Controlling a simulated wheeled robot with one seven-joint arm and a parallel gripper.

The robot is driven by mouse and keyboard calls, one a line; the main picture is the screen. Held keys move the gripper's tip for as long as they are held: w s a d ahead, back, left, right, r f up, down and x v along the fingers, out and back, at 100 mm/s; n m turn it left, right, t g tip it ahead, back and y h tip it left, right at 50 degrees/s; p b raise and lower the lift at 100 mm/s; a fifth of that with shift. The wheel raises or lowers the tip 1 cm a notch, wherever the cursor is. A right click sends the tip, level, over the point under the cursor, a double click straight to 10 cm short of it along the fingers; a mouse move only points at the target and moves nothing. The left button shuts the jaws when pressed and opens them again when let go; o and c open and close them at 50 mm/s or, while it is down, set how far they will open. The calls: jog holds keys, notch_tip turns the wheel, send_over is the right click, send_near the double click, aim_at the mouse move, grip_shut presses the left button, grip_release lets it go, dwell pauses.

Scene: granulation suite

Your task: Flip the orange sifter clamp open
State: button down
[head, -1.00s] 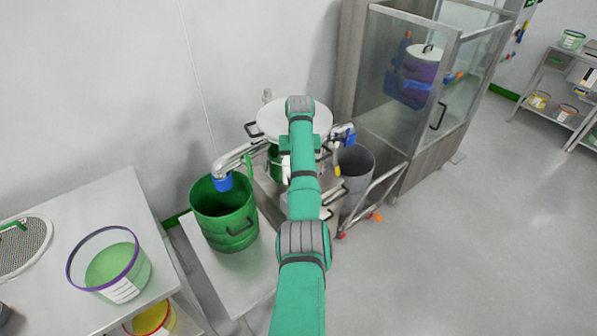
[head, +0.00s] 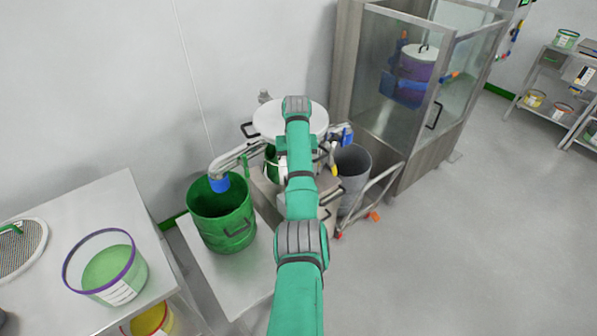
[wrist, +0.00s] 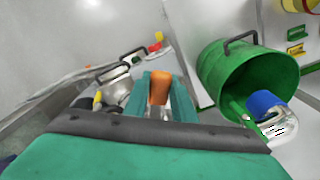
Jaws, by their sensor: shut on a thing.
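The sifter's pale round lid (head: 272,122) shows in the head view, partly covered by my arm. In the wrist view, the orange sifter clamp (wrist: 160,86) stands between the two green fingers of my gripper (wrist: 160,78). The gripper is shut on it. Where the clamp joins the sifter is hidden behind the gripper body. In the head view my arm hides both the clamp and the gripper.
A green drum (head: 222,222) stands left of the sifter, under a spout with a blue end (head: 219,184). A grey bin (head: 352,165) and a glazed cabinet (head: 400,90) are to the right. A steel table (head: 85,215) is at left. Open floor (head: 450,250) lies right.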

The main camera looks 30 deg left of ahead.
jog(key=c, duration=1.8)
grip_release()
jog(key=shift+w+a+r, duration=0.35)
jog(key=shift+w+r, duration=0.15)
jog(key=shift+r, duration=0.25)
jog(key=shift+c, duration=0.2)
jog(key=o, duration=0.4)
jog(key=shift+w+a+f, duration=0.1)
jog(key=shift+f, duration=0.05)
jog(key=shift+c, duration=0.2)
jog(key=shift+d+f, duration=0.2)
jog(key=shift+d, duration=0.15)
jog(key=shift+s+a+r, duration=0.3)
jog(key=shift+s+r, duration=0.05)
jog(key=shift+r, duration=0.1)
notch_tip(320, 180, up, 10)
jog(key=shift+d, duration=0.45)
jog(key=shift+c, duration=0.3)
